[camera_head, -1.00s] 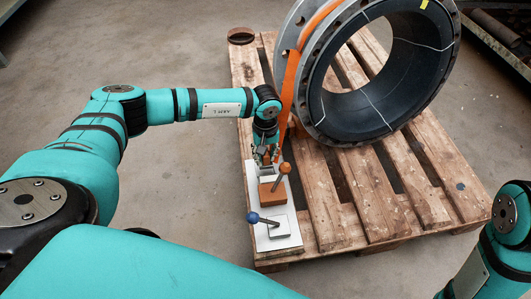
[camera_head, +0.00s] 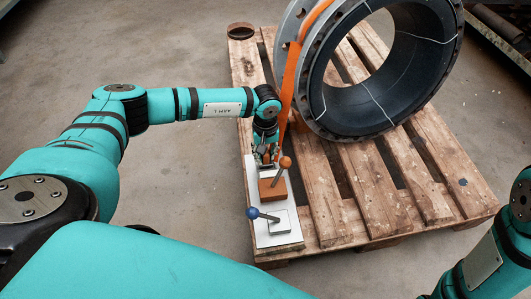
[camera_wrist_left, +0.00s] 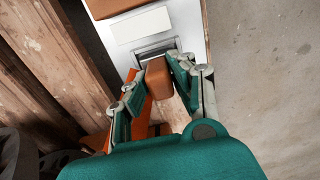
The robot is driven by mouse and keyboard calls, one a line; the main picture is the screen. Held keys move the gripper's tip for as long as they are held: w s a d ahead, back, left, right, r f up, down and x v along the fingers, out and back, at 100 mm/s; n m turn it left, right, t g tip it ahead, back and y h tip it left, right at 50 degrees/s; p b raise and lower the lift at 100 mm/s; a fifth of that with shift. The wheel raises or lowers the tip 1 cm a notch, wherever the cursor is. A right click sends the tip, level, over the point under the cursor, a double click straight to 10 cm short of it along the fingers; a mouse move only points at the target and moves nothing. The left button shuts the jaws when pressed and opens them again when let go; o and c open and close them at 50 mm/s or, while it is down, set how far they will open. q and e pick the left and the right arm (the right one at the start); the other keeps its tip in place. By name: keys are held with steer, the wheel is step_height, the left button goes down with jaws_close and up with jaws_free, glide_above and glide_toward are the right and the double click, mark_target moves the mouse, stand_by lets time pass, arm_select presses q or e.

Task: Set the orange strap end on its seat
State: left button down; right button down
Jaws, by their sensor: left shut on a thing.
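My left gripper (camera_head: 266,154) is low over the far part of a white plate (camera_head: 251,190) on the pallet. In the left wrist view the left gripper (camera_wrist_left: 158,78) is shut on the strap end (camera_wrist_left: 157,79), an orange-brown block. The block's far edge is at the near edge of the seat (camera_wrist_left: 156,50), a dark metal-edged slot in the plate. I cannot tell whether the block touches the seat. The orange strap (camera_head: 288,88) runs from the gripper area up over the pipe. My right gripper is out of view.
An orange-ball lever (camera_head: 285,162) on an orange-brown base (camera_head: 271,188) stands just in front of the left gripper. A blue-ball lever (camera_head: 253,213) is nearer on the plate. The large black-lined pipe (camera_head: 400,112) fills the back of the pallet (camera_head: 385,192).

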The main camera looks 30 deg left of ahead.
arm_select(q)
steer(key=shift+f, duration=0.25)
steer(key=shift+f, duration=0.1)
steer(key=c, duration=1)
jaws_free()
steer(key=shift+c, duration=0.2)
